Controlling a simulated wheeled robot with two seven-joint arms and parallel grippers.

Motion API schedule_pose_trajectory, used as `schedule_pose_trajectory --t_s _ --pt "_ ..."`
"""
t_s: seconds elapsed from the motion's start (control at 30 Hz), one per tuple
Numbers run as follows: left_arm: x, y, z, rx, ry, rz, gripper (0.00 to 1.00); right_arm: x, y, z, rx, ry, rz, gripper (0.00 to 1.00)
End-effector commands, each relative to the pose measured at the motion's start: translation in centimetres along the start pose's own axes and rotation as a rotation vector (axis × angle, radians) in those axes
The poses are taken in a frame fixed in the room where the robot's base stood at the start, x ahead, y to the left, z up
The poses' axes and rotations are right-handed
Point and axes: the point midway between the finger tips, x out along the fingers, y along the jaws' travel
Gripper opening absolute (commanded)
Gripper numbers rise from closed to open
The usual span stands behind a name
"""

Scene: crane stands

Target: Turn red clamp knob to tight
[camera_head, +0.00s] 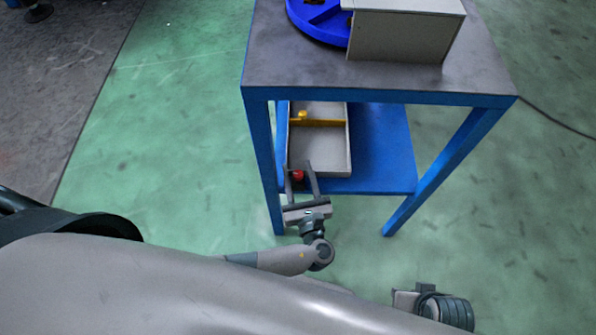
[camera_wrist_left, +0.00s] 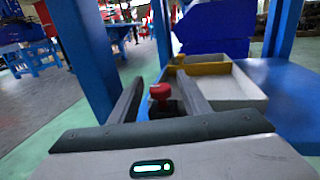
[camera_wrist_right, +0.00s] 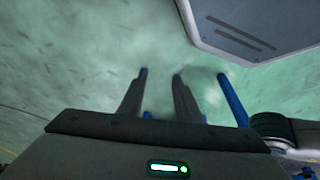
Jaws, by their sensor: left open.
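The red clamp knob (camera_head: 298,175) is at the front edge of the blue lower shelf, by the near end of the grey tray. My left gripper (camera_head: 301,168) is open, with its two fingers on either side of the knob. In the left wrist view the red knob (camera_wrist_left: 160,91) shows between the fingertips (camera_wrist_left: 158,88); I cannot tell whether they touch it. The knob's lower part is partly hidden. My right gripper (camera_wrist_right: 160,75) has its fingers apart with nothing between them, over the green floor. The right arm shows low in the head view.
The grey tray (camera_head: 336,158) with a yellow divider (camera_head: 325,122) lies on the blue lower shelf (camera_head: 382,150). Blue table legs (camera_head: 265,160) stand close to the left gripper. The grey tabletop (camera_head: 300,75) above carries a blue wheel (camera_head: 322,22) and a grey box (camera_head: 400,35).

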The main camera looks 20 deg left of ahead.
Motion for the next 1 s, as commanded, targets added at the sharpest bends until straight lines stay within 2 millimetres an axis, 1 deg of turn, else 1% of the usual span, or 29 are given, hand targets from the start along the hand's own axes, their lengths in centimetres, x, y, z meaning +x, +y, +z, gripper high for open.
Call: schedule_pose_trajectory --t_s 0.2,0.23,0.27,0.3,0.4,0.67,0.83,0.9,1.0 --pt "0.0 0.0 0.0 0.0 0.0 0.0 0.43 -0.1 -0.1 -0.1 -0.001 0.003 -0.002 0.31" --pt "0.0 0.0 0.0 0.0 0.0 0.0 0.41 -0.1 -0.1 -0.1 -0.001 0.004 -0.002 0.31" --pt "0.0 0.0 0.0 0.0 0.0 0.0 0.33 -0.1 -0.1 -0.1 -0.001 0.004 -0.002 0.31" --pt "0.0 0.0 0.0 0.0 0.0 0.0 0.24 -0.1 -0.1 -0.1 -0.001 0.004 -0.002 0.31" --pt "0.0 0.0 0.0 0.001 0.0 0.0 0.02 -0.1 -0.1 -0.1 -0.001 0.005 -0.002 0.31" --pt "0.0 0.1 0.0 0.001 0.001 -0.009 0.02 -0.3 -0.1 -0.1 -0.001 0.0 0.0 0.31" --pt "0.0 0.1 0.1 0.003 0.001 -0.046 0.02 -0.5 0.2 0.2 0.001 -0.016 0.007 0.31" --pt "-0.1 0.1 0.1 0.003 0.0 -0.071 0.02 1.0 0.3 0.1 0.002 -0.025 0.007 0.31" --pt "-0.1 0.1 0.2 0.004 0.0 -0.12 0.02 2.3 0.3 0.2 0.001 -0.027 0.005 0.31"
